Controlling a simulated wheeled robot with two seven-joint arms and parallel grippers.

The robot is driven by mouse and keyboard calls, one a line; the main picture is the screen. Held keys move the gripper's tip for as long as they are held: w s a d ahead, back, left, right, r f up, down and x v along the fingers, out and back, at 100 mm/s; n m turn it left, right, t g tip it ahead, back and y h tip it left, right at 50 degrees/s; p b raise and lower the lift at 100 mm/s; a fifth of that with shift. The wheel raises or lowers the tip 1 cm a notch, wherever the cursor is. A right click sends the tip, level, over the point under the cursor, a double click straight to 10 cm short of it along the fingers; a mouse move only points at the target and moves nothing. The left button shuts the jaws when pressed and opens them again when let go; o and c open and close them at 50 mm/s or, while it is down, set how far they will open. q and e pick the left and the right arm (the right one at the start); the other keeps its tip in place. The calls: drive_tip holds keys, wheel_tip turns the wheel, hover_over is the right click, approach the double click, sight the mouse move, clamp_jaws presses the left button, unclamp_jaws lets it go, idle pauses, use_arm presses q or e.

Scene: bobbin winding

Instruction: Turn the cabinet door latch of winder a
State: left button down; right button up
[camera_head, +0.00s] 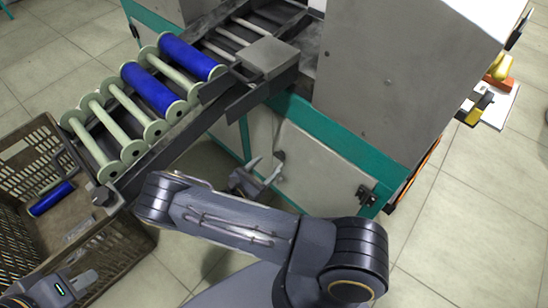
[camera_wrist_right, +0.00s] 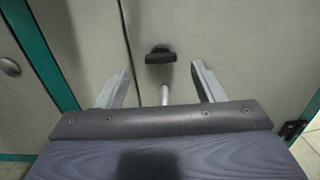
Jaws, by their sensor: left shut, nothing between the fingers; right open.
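The cabinet door (camera_head: 318,163) of the winder is a pale panel in a green frame, and it is closed. Its black latch (camera_wrist_right: 160,55) shows in the right wrist view as a small horizontal handle, just beyond and between my fingertips. In the head view the latch (camera_head: 280,156) is a dark spot beside the fingers. My right gripper (camera_wrist_right: 161,82) is open and empty, facing the door; it also shows in the head view (camera_head: 262,172). My left gripper (camera_head: 84,283) is shut and empty at the lower left, partly cut off.
A brown crate (camera_head: 140,243) with a blue bobbin (camera_head: 50,198) inside stands at the left. Above it a sloping rack (camera_head: 190,133) holds several blue and pale green bobbins. A black hinge (camera_head: 366,195) sits at the door's right edge. Floor is free at the right.

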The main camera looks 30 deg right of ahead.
sight(278, 158)
drive_tip(key=x, duration=0.5)
drive_tip(key=shift+d+b, duration=0.1)
drive_tip(key=shift+b, duration=0.2)
drive_tip(key=c, duration=1)
